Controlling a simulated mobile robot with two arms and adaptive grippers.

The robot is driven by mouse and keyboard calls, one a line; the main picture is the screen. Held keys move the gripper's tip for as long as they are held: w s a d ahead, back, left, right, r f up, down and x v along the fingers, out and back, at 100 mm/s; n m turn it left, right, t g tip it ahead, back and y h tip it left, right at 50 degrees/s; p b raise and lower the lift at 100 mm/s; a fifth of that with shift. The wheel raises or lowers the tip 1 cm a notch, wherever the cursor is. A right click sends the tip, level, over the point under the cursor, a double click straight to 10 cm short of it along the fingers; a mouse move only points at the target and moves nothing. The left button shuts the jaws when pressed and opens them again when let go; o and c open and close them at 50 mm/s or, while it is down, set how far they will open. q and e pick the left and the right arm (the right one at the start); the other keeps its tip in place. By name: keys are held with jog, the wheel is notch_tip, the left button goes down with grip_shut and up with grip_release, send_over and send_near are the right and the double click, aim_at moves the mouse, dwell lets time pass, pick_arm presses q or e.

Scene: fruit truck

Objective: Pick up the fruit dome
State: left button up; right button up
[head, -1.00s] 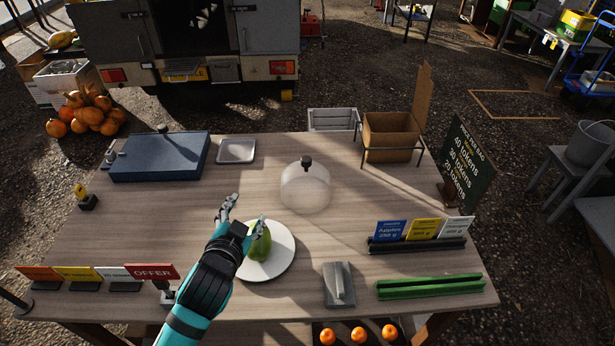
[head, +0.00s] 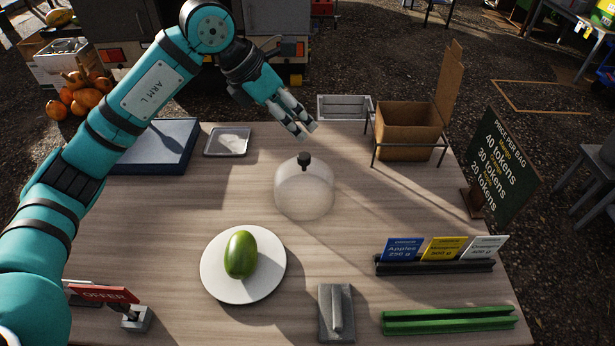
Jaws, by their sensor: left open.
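The fruit dome (head: 304,192) is a clear, see-through cover with a black knob (head: 304,160) on top. It stands upright on the wooden table in the middle of the head view. My left gripper (head: 306,130) is open and empty, just above and behind the knob in the picture, with its fingers pointing down to the right. It looks apart from the knob. A green fruit (head: 240,254) lies on a white plate (head: 272,284) to the front left of the dome. My right gripper is out of view.
A cardboard box (head: 408,132) in a wire stand and a grey crate (head: 343,106) stand behind the dome. A small metal tray (head: 228,142) lies at the back left. Sign holders (head: 434,265) and green rails (head: 448,320) are at the front right. The table right of the dome is clear.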

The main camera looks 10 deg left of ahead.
pick_arm(q)
jog(key=w+a+y, duration=0.1)
jog(key=a+y, duration=0.1)
jog(key=a, duration=0.2)
jog(key=p, duration=0.2)
send_over(303, 156)
jog(key=s+a, duration=0.2)
jog(key=shift+n, duration=0.3)
jog(key=f, duration=0.9)
jog(key=shift+w+f, duration=0.25)
jog(key=shift+f, duration=0.05)
jog(key=shift+w+d+f+p, duration=0.15)
jog(key=shift+d+f+p, duration=0.15)
jog(key=shift+f, duration=0.2)
jog(key=p+x, duration=0.2)
jog(key=x, duration=0.2)
jog(key=shift+d+f, duration=0.1)
jog(key=shift+w+d+f, duration=0.1)
jog(key=shift+w+f, duration=0.05)
jog(key=shift+f, duration=0.3)
jog(key=c, duration=1.1)
grip_shut()
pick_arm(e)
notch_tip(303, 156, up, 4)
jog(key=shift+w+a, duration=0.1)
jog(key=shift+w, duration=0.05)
